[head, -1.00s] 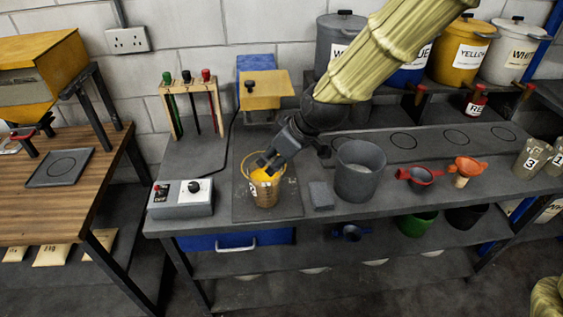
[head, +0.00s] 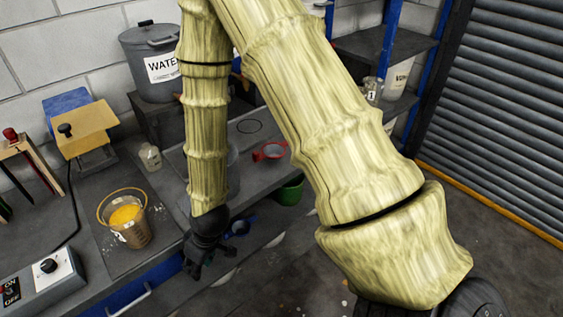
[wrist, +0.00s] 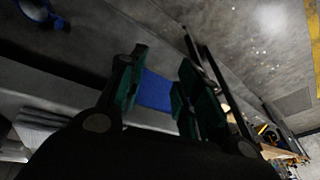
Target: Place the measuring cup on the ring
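My arm hides much of the bench middle.
A control box (head: 40,278) sits left of the cup, and a small pale bottle (head: 150,157) stands behind it. A red funnel (head: 270,152) lies near the ring. A grey WATER bucket (head: 155,62) stands behind. The floor at right is open.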

